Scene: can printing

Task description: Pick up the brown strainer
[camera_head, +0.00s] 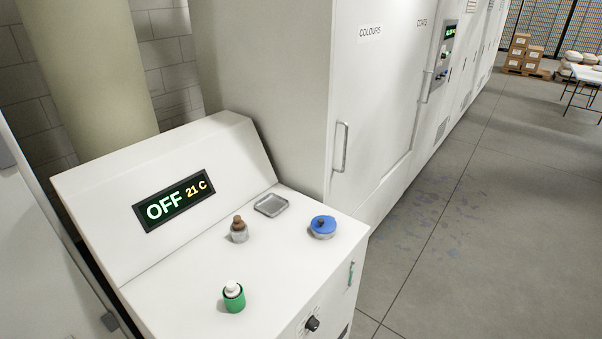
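A small brown piece (238,222), which looks like the brown strainer, sits upright in or on a grey round holder (239,236) on the sloped-back white console (185,286). Its lower part is hidden by the holder, and it is too small to make out its mesh or shape. Neither of my grippers is in view.
On the console top, a shallow grey tray (271,205) lies behind, a blue round-topped piece (323,224) stands to the right, and a green holder with a white piece (233,301) stands in front. Open floor (470,230) lies right.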

